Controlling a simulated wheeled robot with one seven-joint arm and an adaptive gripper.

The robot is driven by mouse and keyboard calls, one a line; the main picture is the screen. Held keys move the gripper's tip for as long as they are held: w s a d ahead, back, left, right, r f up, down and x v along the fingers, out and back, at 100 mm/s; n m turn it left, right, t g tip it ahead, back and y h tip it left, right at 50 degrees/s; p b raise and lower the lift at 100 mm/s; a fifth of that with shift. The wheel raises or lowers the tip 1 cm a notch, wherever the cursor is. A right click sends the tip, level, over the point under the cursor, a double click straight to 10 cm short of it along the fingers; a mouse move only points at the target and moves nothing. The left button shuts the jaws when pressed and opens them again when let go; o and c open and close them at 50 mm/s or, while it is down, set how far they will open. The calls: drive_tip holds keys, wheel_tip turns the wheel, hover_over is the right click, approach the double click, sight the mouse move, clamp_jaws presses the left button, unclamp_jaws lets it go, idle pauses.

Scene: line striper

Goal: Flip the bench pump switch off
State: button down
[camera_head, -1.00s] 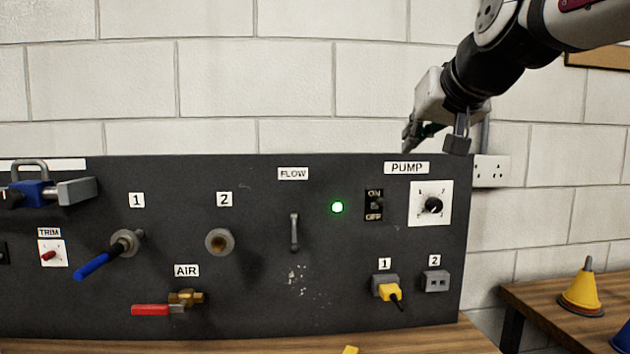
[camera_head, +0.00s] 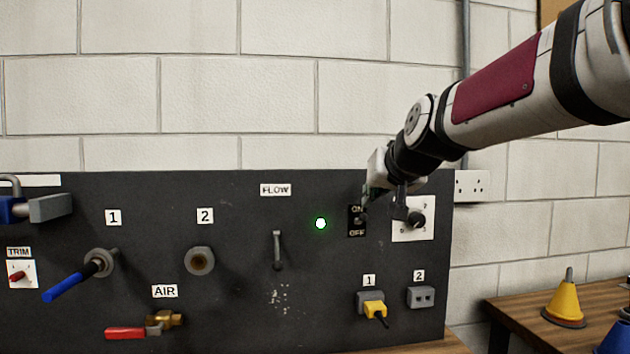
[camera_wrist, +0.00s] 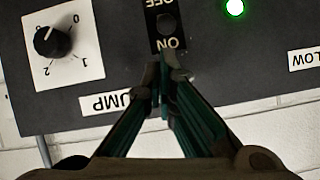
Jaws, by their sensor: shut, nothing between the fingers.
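The pump switch (camera_head: 357,221) is a black ON/OFF plate on the dark panel, left of the pump dial. In the head view my gripper (camera_head: 366,198) is just above and in front of the switch. I cannot tell whether the tips touch the toggle.
The pump dial (camera_head: 417,219) sits close to the right of the switch, partly behind my wrist. A flow lever (camera_head: 277,250) is to the left. Sockets, one with a yellow plug (camera_head: 376,310), are below. A wall outlet (camera_head: 472,186) is right of the panel.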

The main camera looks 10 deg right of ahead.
drive_tip(key=shift+s+f, duration=0.15)
drive_tip(key=shift+f, duration=0.1)
drive_tip(key=shift+f+b, duration=0.15)
drive_tip(key=shift+b, duration=0.6)
